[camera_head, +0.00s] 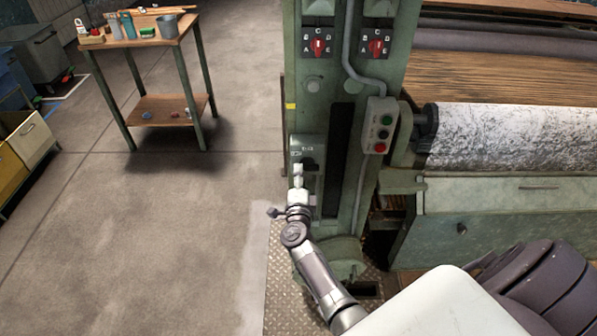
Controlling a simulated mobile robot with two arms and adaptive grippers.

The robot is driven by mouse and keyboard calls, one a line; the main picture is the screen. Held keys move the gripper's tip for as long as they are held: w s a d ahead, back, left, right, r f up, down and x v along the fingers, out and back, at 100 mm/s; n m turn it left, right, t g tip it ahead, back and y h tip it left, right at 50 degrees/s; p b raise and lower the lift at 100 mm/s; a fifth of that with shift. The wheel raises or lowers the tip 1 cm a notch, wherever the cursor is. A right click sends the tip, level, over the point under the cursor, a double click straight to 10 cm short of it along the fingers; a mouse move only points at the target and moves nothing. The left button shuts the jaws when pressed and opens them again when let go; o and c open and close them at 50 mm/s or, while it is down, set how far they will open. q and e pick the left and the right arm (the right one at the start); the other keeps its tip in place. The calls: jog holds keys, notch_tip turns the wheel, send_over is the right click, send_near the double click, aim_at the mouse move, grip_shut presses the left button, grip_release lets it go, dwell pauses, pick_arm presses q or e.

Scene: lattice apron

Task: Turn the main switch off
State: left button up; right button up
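A small grey box (306,145) with a dark part low on its front sits on the green machine column; it appears to be the main switch, but its label is too small to read. The switch's lever position is not clear.
Two red rotary selectors (319,46) (376,46) sit higher on the green column (340,90). A patterned roll (510,135) lies beyond. A tool table (140,42) stands back left; the floor between is clear.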

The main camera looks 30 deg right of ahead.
jog(key=v, duration=0.5)
jog(key=shift+s, duration=0.2)
jog(key=s+a+f+n+g+y, duration=0.1)
jog(key=s+a+f+n+y, duration=0.3)
jog(key=f, duration=0.5)
jog(key=s+a+f+n+g+y, duration=0.2)
jog(key=s+a+f+n, duration=0.2)
jog(key=s+f+n, duration=0.4)
jog(key=s+a+f+n+g+y, duration=0.15)
jog(key=a+f+n+y, duration=0.25)
jog(key=f, duration=0.7)
jog(key=s+d+f+n+g, duration=0.1)
jog(key=s+f+n+g, duration=0.2)
jog(key=s, duration=0.8)
jog(key=s+d+f+n+g, duration=0.1)
jog(key=s+f+n+g, duration=0.2)
jog(key=s+f, duration=0.4)
jog(key=s+d+f+n+g, duration=0.2)
jog(key=s+f+n+g, duration=0.1)
jog(key=s, duration=1.3)
notch_tip(320, 180, down, 2)
jog(key=shift+s+f+n+g, duration=0.1)
jog(key=shift+s+n+g, duration=0.2)
jog(key=shift+n, duration=0.6)
